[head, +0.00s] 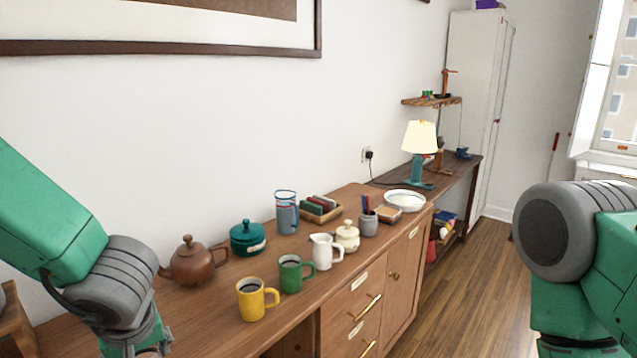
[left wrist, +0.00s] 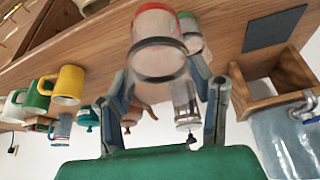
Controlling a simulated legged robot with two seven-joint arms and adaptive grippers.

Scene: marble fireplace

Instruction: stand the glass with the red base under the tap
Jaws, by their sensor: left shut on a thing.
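The glass with the red base (left wrist: 158,22) is between the fingers of my left gripper (left wrist: 165,72) in the left wrist view, which looks at the room upside down. The gripper is shut on it. The red base is towards the wooden top and the rim towards the gripper; whether the base touches the wood I cannot tell. A bluish glass dispenser (left wrist: 285,145) is at the right of this view, with what looks like its tap (left wrist: 306,108) at the edge. In the head view my left gripper (head: 137,350) is cut off and the glass is hidden.
A green-based glass (left wrist: 190,28) stands close beside the held one. A wooden stand (left wrist: 240,90) and a dark mat (left wrist: 273,28) are nearby. A glass press (left wrist: 185,100) is behind. A brown teapot (head: 193,265), yellow mug (head: 250,300) and green mug (head: 289,275) stand right of my left arm.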

